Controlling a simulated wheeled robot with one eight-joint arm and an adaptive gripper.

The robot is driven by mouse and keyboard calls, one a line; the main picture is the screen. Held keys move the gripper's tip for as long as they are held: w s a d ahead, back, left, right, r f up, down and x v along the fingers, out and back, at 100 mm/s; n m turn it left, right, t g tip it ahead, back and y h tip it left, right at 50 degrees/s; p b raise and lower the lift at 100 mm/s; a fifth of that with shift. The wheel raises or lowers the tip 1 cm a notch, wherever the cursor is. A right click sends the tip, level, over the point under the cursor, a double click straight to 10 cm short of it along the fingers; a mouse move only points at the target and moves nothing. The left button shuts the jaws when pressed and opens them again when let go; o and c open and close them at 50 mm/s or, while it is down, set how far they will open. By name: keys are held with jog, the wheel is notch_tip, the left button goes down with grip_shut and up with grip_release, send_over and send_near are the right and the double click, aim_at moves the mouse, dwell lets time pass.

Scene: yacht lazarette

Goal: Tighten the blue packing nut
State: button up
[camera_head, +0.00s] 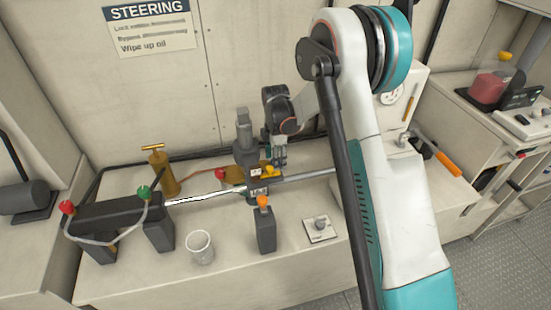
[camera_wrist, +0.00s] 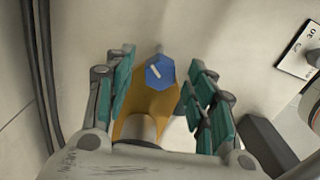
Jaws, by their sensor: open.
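The blue packing nut (camera_wrist: 159,71) is six-sided with a white mark on its face. It sits at the top end of an orange-yellow body (camera_wrist: 150,103) in the wrist view. My gripper (camera_wrist: 160,66) is open, its teal-padded fingers on the left and right of the nut and body. Clear gaps show between the pads and the nut. In the head view my gripper (camera_head: 279,156) points down beside a dark upright unit (camera_head: 245,150) on the bench. The nut cannot be made out there.
A silver rod (camera_head: 205,196) runs along the bench. An orange-handled tool (camera_head: 445,162) lies at right. The bench front is partly clear.

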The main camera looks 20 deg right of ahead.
jog(key=shift+c, duration=0.2)
jog(key=c, duration=1)
jog(key=shift+c, duration=0.2)
jog(key=m, duration=0.3)
jog(key=shift+m, duration=0.4)
jog(key=m, duration=0.4)
jog(key=shift+m, duration=0.3)
jog(key=m, duration=0.4)
jog(key=shift+m+b, duration=0.3)
jog(key=shift+m, duration=1.9)
